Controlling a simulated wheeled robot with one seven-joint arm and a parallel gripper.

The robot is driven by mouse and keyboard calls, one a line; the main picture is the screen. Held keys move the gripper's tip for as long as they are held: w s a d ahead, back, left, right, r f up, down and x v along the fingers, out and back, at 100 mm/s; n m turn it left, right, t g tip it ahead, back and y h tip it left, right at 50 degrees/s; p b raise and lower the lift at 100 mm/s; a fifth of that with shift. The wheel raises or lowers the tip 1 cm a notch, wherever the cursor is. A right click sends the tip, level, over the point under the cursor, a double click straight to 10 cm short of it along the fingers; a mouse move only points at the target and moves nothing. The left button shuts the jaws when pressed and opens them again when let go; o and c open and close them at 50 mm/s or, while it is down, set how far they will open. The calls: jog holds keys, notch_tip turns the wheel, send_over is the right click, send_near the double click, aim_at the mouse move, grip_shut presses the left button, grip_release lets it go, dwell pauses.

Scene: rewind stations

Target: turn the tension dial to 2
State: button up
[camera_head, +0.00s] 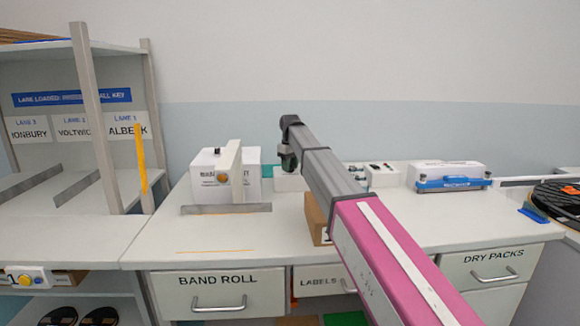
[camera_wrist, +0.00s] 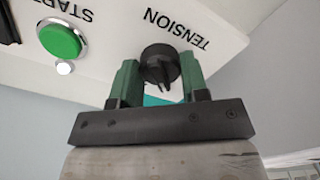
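The tension dial (camera_wrist: 160,63) is a black round knob under the printed word TENSION on a white panel (camera_wrist: 110,40). In the wrist view my gripper (camera_wrist: 160,72) has its two green fingers on either side of the dial, their tips close to its sides. I cannot tell whether they press on it. The dial's scale numbers and pointer cannot be read. A green START button (camera_wrist: 60,40) sits to the left of the dial. In the head view my gripper (camera_head: 288,163) is at the back of the bench, and the dial is not visible there.
A white box machine (camera_head: 210,170) with an upright plate stands left on the bench (camera_head: 200,230). A small white switch box (camera_head: 382,176) and a blue-fronted sealer (camera_head: 450,178) stand right. A cardboard box (camera_head: 316,222) sits beside my arm. The front left bench is clear.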

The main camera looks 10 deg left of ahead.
jog(key=shift+m, duration=0.3)
jog(key=m, duration=0.3)
jog(key=shift+m, duration=2.6)
jog(key=o, duration=0.9)
jog(key=shift+o, duration=0.2)
